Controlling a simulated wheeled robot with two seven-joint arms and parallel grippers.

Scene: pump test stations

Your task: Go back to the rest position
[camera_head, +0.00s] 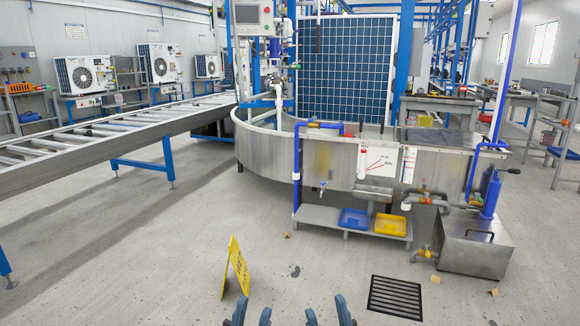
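My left gripper (251,313) shows at the bottom edge of the head view, left of the middle. Its two dark blue-grey fingertips are apart, with bare floor seen between them. My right gripper (328,314) is just to its right at the same edge. Its fingertips are also apart with nothing between them. The rest of both grippers and both arms is below the frame. Neither gripper touches anything in view.
A yellow floor sign (236,266) stands ahead on the left. A dark floor grate (396,297) lies at right. Ahead are a round metal tank (262,150), a low shelf with blue (354,219) and yellow bins (390,225), and a metal box (475,245). A roller conveyor (110,135) runs along the left.

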